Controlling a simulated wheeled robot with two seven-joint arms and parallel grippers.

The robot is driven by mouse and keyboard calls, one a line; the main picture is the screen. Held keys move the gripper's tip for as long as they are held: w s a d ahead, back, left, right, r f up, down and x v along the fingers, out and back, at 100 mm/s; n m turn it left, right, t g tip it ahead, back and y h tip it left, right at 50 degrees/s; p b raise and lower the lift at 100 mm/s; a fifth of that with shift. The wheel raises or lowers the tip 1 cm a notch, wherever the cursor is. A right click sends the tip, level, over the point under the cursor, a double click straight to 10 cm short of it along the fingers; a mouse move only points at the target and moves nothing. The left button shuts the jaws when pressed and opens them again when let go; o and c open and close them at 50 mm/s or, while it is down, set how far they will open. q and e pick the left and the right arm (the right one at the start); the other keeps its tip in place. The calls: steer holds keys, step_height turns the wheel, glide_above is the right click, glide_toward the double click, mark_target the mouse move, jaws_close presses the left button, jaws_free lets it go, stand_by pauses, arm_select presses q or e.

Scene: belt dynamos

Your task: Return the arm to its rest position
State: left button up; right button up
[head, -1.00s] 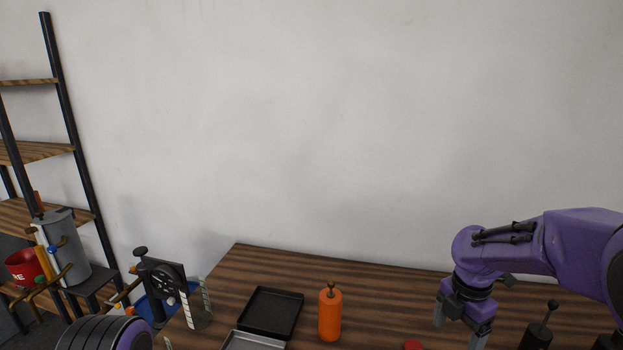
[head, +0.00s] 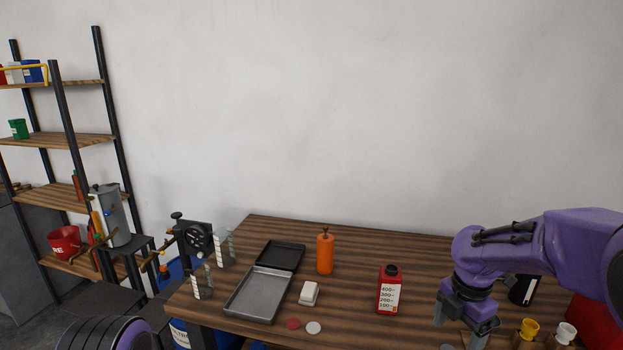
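My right arm comes in from the right, and its purple gripper (head: 460,328) points down over the right part of the wooden table (head: 350,331). Its two grey fingers are spread apart with nothing visible between them. The lower ends of the fingers are near the bottom edge of the picture. A rounded purple and black part of my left arm shows at the bottom left. My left gripper is out of view.
On the table are a black tray (head: 281,246), a grey tray (head: 257,296), an orange cylinder (head: 325,255), a white block (head: 309,295) and a red bottle (head: 390,283). A black crank device (head: 197,239) stands left. A shelf rack (head: 112,125) is further left.

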steer(key=w+f+m+t, duration=0.1)
steer(key=w+m+t, duration=0.4)
steer(key=m, duration=0.5)
steer(key=s+d+f+m+t+h+b, duration=0.1)
steer(key=s+f+m+b, duration=0.2)
steer(key=f+m, duration=0.6)
steer(key=s+d+f+m+t+h+b, duration=0.15)
steer(key=s+f+m+b, duration=0.35)
steer(key=f, duration=0.8)
arm_select(q)
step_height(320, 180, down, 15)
steer(key=b, duration=0.6)
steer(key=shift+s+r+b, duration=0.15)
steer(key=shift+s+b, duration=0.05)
steer(key=shift+b, duration=0.1)
arm_select(e)
steer(key=s+f+m+g, duration=0.2)
steer(key=s+f, duration=0.9)
steer(key=s, duration=0.3)
steer(key=s+a+f+m+g, duration=0.1)
steer(key=s+f+m+g, duration=0.1)
steer(key=s+f, duration=0.8)
steer(key=s+m+h, duration=0.1)
steer(key=s, duration=0.2)
steer(key=shift+s+a+f, duration=0.2)
steer(key=shift+s+f, duration=0.2)
